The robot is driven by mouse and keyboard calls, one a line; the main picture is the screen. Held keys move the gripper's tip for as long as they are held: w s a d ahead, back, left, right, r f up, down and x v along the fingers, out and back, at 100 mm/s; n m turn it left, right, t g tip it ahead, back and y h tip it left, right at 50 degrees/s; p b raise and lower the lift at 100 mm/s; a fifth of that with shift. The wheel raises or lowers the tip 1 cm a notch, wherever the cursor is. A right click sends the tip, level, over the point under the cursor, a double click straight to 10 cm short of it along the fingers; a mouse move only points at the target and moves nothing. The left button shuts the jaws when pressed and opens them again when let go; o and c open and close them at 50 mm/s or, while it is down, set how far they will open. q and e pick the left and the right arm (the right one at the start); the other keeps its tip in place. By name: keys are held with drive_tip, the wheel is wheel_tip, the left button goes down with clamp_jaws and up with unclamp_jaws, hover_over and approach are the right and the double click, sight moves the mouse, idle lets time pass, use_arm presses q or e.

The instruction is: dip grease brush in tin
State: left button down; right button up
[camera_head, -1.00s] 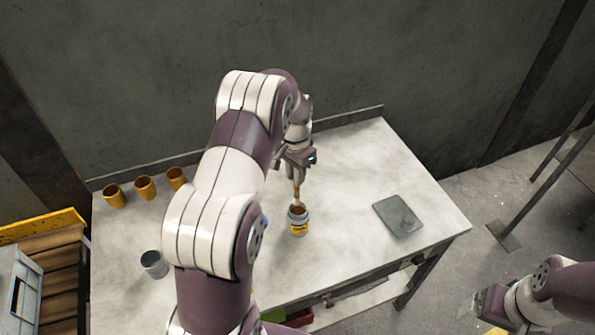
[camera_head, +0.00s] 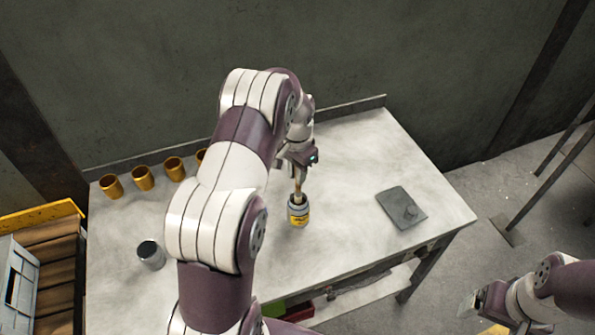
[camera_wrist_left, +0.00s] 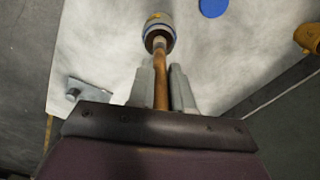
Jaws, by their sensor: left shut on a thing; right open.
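The tin (camera_head: 298,215), grey-rimmed with a yellow label, stands on the table (camera_head: 340,240) near its middle. My left gripper (camera_head: 300,170) is above the tin and shut on the grease brush (camera_head: 298,190), which points down with its lower end inside the tin's mouth. The bristles are hidden in the tin. In the left wrist view the brush's brown handle (camera_wrist_left: 161,80) runs between the fingers (camera_wrist_left: 160,90) to the tin (camera_wrist_left: 158,30). My right gripper (camera_head: 470,303) is open and empty at the lower right, off the table.
Several yellow cups (camera_head: 142,178) stand along the table's back left. A grey cup (camera_head: 151,255) stands at the front left. A flat grey plate (camera_head: 401,208) lies to the right of the tin. My left arm hides part of the table.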

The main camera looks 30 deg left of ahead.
use_arm(q)
drive_tip(key=shift+f, duration=0.5)
idle(0.3)
idle(0.9)
wheel_tip(320, 180, up, 7)
drive_tip(key=p, duration=0.5)
drive_tip(key=shift+f, duration=0.1)
idle(0.5)
